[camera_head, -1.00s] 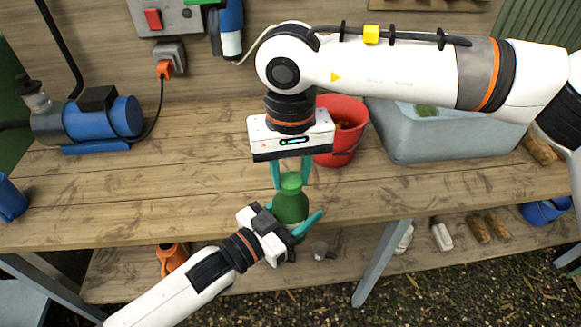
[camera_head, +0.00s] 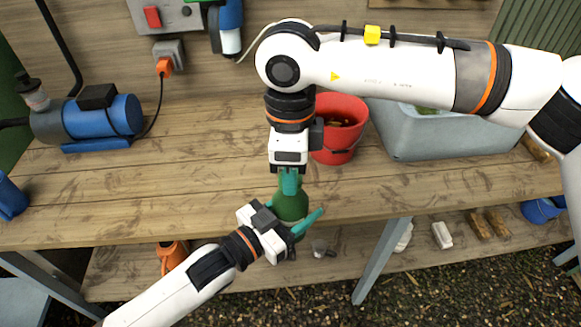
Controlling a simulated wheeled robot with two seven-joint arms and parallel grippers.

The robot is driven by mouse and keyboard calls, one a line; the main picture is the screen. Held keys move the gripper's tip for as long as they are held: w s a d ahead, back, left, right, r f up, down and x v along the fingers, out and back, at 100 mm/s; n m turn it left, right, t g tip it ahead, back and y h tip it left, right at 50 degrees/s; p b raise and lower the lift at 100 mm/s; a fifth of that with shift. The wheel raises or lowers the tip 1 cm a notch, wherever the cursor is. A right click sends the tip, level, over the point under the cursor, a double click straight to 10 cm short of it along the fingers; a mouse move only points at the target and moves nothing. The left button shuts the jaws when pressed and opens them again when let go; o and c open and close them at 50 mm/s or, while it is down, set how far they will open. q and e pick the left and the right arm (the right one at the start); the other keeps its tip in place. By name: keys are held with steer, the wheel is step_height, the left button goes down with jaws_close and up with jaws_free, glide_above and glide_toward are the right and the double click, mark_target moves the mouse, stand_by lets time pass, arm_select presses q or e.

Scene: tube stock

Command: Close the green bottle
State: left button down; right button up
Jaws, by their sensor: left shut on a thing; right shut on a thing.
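The green bottle (camera_head: 289,201) stands upright near the front edge of the wooden bench, partly hidden by both grippers. My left gripper (camera_head: 305,226) is shut on the bottle's body from the lower left, with a teal finger showing at its right side. My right gripper (camera_head: 289,182) points straight down from above and is shut on the bottle's top. The cap is hidden behind its teal fingers, so I cannot tell how it sits on the neck.
A red bucket (camera_head: 338,145) stands just behind and right of my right gripper. A grey tub (camera_head: 430,140) is farther right. A blue pump (camera_head: 103,120) sits at the left. The bench (camera_head: 150,195) is clear between pump and bottle.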

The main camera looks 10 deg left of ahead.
steer(key=m, duration=2)
steer(key=shift+w, duration=0.1)
steer(key=m, duration=1.2)
steer(key=shift+m, duration=0.4)
steer(key=o, duration=1)
